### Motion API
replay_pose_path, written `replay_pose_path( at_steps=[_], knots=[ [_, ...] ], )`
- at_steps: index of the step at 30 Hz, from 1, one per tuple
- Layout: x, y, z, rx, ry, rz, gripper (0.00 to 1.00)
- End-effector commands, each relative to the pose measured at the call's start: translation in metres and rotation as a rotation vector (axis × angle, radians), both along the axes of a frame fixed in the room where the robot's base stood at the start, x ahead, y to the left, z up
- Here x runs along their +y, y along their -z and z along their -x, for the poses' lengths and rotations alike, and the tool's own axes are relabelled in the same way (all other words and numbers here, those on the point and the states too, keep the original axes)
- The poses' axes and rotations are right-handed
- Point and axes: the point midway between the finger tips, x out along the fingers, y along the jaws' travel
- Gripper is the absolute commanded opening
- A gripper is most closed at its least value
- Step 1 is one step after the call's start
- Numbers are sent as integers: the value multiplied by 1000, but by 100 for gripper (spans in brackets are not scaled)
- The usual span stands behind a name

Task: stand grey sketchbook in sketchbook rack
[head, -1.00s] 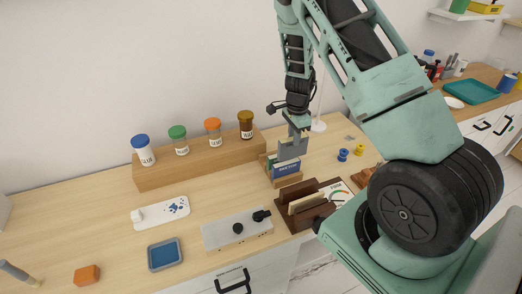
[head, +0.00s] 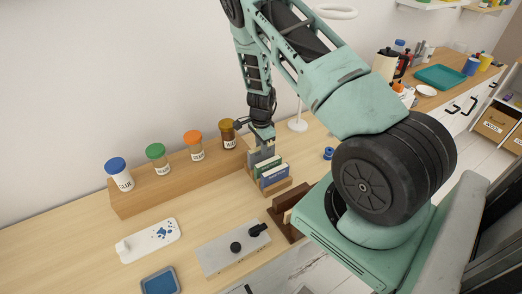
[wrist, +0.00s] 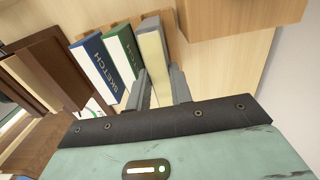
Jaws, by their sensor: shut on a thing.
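The grey sketchbook (head: 262,155) is upright between the fingers of my gripper (head: 262,139). In the wrist view its pale page edge (wrist: 154,55) shows between the two fingers (wrist: 160,88). It is at the back end of the row, beside a green sketchbook (wrist: 122,48) and a blue sketchbook (wrist: 98,62). The light wood sketchbook rack (head: 284,188) holds the blue and green ones upright. The grey sketchbook's lower edge is hidden, so I cannot tell whether it touches the rack floor.
A wooden riser (head: 150,198) with several jars stands behind and left. A dark brown rack (head: 279,222) is close in front. A grey box with black knobs (head: 232,250), a white tray (head: 150,240) and blue spools (head: 328,153) stand nearby.

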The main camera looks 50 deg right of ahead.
Motion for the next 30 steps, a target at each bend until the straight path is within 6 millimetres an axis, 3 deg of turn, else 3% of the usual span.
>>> replay_pose_path(
  at_steps=[6, 18, 19, 21, 30],
  knots=[
    [0, 25, 0, 1, 1, 0, 3],
    [0, 32, 0, 0, 0, 0, 3],
    [0, 31, 0, 0, 0, 0, 30],
    [0, 30, 0, 0, 0, 0, 43],
    [0, 28, 0, 0, -1, 0, 43]
  ],
)
